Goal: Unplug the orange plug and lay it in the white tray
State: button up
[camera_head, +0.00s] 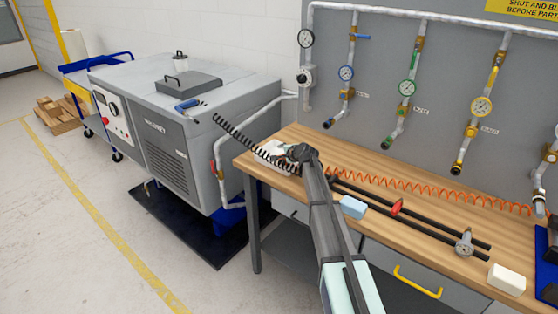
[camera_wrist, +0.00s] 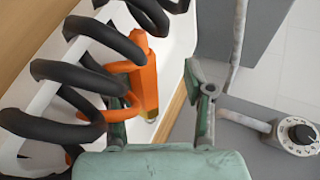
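The orange plug (camera_wrist: 146,75) with a brass tip shows in the wrist view, over the white tray (camera_wrist: 183,45) and apparently lying in it. A black coiled hose (camera_wrist: 85,75) covers part of the tray and the plug's left side. My gripper (camera_wrist: 160,95) has its fingers spread, the right one clear of the plug. The left finger is close to the plug; whether it touches is unclear. In the head view my gripper (camera_head: 298,152) is low over the white tray (camera_head: 264,155) at the bench's left end, and the plug cannot be made out.
The wooden bench (camera_head: 330,155) carries an orange coiled hose (camera_head: 430,187), a light-blue block (camera_head: 353,207), black rods, a gauge (camera_head: 465,243) and a white block (camera_head: 507,280). A grey machine (camera_head: 180,125) stands left. Pipes with gauges line the back panel.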

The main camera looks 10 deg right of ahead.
jog(key=v, duration=1.2)
jog(key=shift+a, duration=0.1)
